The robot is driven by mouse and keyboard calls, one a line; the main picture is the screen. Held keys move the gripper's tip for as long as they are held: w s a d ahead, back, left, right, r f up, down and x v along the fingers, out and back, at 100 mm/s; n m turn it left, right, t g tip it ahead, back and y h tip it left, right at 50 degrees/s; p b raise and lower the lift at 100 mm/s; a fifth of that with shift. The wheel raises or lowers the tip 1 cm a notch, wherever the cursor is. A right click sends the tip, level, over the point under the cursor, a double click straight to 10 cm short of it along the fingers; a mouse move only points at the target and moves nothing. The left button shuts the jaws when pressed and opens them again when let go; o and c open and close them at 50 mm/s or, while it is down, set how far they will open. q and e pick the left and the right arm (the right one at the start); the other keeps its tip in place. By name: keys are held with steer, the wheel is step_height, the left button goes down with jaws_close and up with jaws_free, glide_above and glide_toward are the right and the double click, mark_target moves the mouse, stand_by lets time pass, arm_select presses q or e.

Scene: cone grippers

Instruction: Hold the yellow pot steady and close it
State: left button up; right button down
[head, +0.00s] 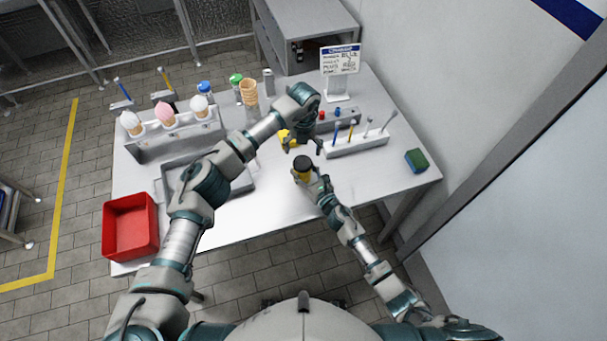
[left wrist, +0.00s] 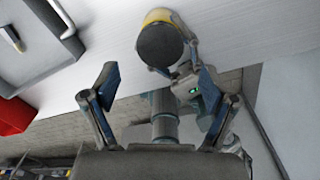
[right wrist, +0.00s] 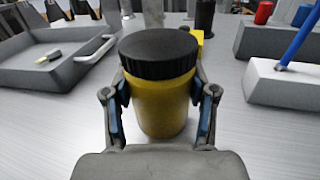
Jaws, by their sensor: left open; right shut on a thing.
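The yellow pot (right wrist: 160,105) stands upright in the right wrist view, with a ribbed black lid (right wrist: 158,54) on its mouth. Whether the lid is fully tightened cannot be told. My right gripper (right wrist: 160,120) is shut on the pot's body, one finger on each side. In the head view the pot's lid (head: 302,162) shows just in front of my left gripper (head: 304,148). My left gripper is open and empty. In the left wrist view the lid (left wrist: 160,45) lies beyond its spread fingers (left wrist: 163,82), apart from them.
A grey tray (head: 240,184) and a red bin (head: 130,226) are on the left. A white holder with brushes (head: 355,145) and a green sponge (head: 416,160) are on the right. An ice-cream cone rack (head: 180,137) stands at the back left. Another yellow object (head: 285,137) is behind my left gripper.

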mark_target(302, 162)
arm_select(q)
steer(key=shift+f, duration=3.1)
arm_select(e)
steer(key=shift+f, duration=0.15)
arm_select(q)
steer(key=c, duration=1.2)
steer(key=m, duration=0.5)
steer(key=shift+a, duration=0.1)
steer(key=o, duration=1.3)
steer(key=shift+o, duration=0.2)
step_height(302, 162, up, 12)
steer(key=shift+w+f, duration=0.1)
